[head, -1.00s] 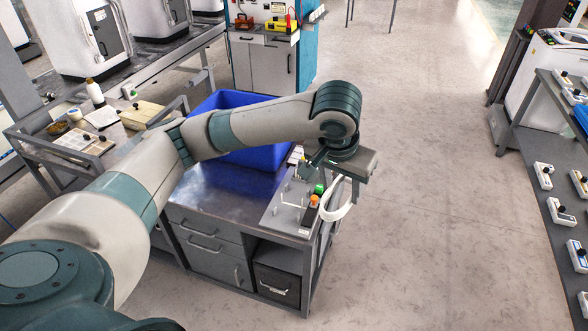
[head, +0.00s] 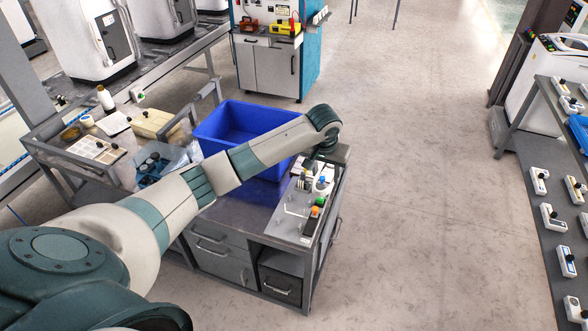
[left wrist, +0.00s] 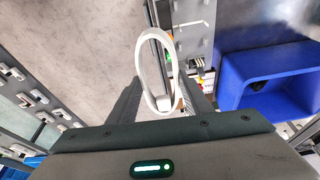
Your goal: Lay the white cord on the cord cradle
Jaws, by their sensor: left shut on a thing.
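The white cord (left wrist: 143,58) shows in the left wrist view as a loop with a white block at its near end. My left gripper (left wrist: 163,97) is shut on that block, and the loop sticks out past the fingers. In the head view my left gripper (head: 317,165) is over the far end of a grey board on the cart; I cannot make out the cord there. The cord cradle seems to be the thin white wire support with small pegs (head: 296,211) on that board. Its white rod also shows in the left wrist view (left wrist: 194,26). My right gripper is not in view.
A blue bin (head: 222,120) stands on the cart behind my forearm. Orange and green-topped items (head: 317,208) stand at the board's right edge. Open floor lies right of the cart.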

